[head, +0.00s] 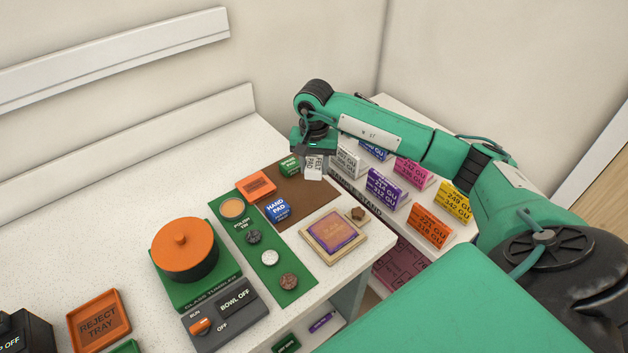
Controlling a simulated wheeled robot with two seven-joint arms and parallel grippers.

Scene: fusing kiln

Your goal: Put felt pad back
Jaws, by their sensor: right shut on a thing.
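My right gripper (314,152) reaches in from the right, pointing down, and is shut on the felt pad (314,168), a small light grey block with dark lettering. The felt pad is at the far right part of the brown mat (300,207). I cannot tell whether it touches the mat or hangs just above it. On the mat, a green block (290,165) is just left of the felt pad, an orange block (256,185) is at the left edge, and a blue block marked hand pad (277,209) lies nearer. My left gripper is not in view.
A wooden tray (333,236) with a purple tile lies nearer. A green strip (262,255) holds a tin and several round pieces. Left stands an orange-lidded tumbler (185,250). A side stand (445,204) with several coloured labelled blocks is right of the gripper.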

